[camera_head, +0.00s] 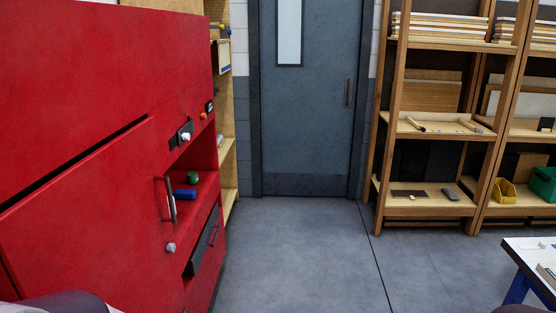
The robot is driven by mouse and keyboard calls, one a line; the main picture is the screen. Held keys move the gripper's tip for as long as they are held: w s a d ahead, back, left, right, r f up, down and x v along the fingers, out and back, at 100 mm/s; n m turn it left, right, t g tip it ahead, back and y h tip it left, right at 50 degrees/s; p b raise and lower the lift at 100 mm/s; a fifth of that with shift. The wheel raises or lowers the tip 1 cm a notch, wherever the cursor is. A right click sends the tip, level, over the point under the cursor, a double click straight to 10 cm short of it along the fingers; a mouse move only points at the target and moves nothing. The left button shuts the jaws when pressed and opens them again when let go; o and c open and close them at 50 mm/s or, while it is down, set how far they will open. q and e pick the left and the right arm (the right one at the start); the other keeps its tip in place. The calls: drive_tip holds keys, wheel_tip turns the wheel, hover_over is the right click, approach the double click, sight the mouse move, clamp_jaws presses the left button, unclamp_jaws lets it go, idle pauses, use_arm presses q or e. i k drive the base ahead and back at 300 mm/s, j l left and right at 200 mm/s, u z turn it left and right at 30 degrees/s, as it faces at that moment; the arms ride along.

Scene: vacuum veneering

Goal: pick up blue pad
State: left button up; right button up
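A small blue object (185,194) lies in the open niche of the large red cabinet (90,110) on the left. It looks like a low block or pad, but it is too small to be sure. A small green round thing (192,178) sits just behind it in the same niche. Neither of my grippers is in view. Only parts that look like my own arms show at the bottom left and bottom right edges.
Grey floor (290,250) lies clear between the red cabinet and the wooden shelves (436,212) on the right. A closed blue-grey door (310,110) stands at the back. A table corner (535,252) juts in at the lower right. The cabinet has a protruding handle (171,200).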

sight(185, 193)
drive_tip(key=i, duration=2.15)
drive_tip(key=i+l+u, duration=0.1)
drive_tip(key=i+u, duration=0.15)
drive_tip(key=i, duration=0.2)
drive_tip(key=i+l+u, duration=0.25)
drive_tip(key=i, duration=0.2)
drive_tip(key=i+l+u, duration=0.25)
drive_tip(key=i, duration=0.2)
drive_tip(key=i+l+u, duration=0.25)
drive_tip(key=u, duration=0.15)
drive_tip(key=i+l+u, duration=0.6)
drive_tip(key=l+u, duration=0.2)
